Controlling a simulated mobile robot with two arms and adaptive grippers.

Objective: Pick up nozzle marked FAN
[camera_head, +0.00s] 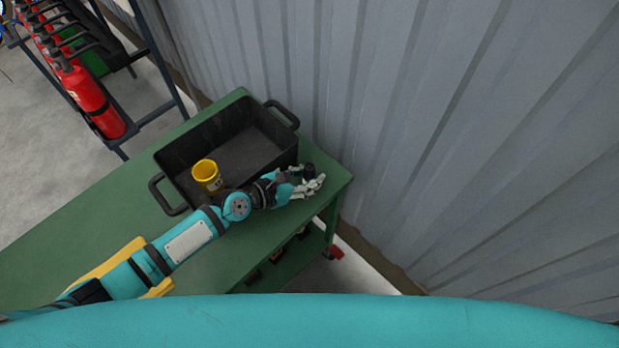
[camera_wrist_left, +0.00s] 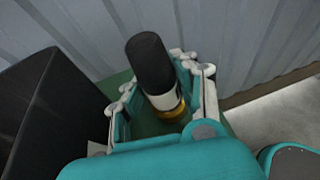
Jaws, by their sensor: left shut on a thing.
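A black cylindrical nozzle (camera_head: 309,169) stands at the right end of the green table. In the left wrist view the nozzle (camera_wrist_left: 150,62) shows a black body with a pale band and a yellow ring lower down. No FAN marking is readable on it. My left gripper (camera_head: 306,184) is shut on the nozzle; in the left wrist view its fingers (camera_wrist_left: 160,92) lie on both sides of it. I cannot tell whether the nozzle's lower end touches the table. My right gripper is not in view.
A black open bin (camera_head: 243,96) with handles stands on the green table (camera_head: 60,235), left of my left gripper. A yellow cup (camera_head: 206,174) is inside it. A corrugated metal wall (camera_head: 440,130) rises behind. Red extinguishers (camera_head: 88,97) hang on a rack at upper left.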

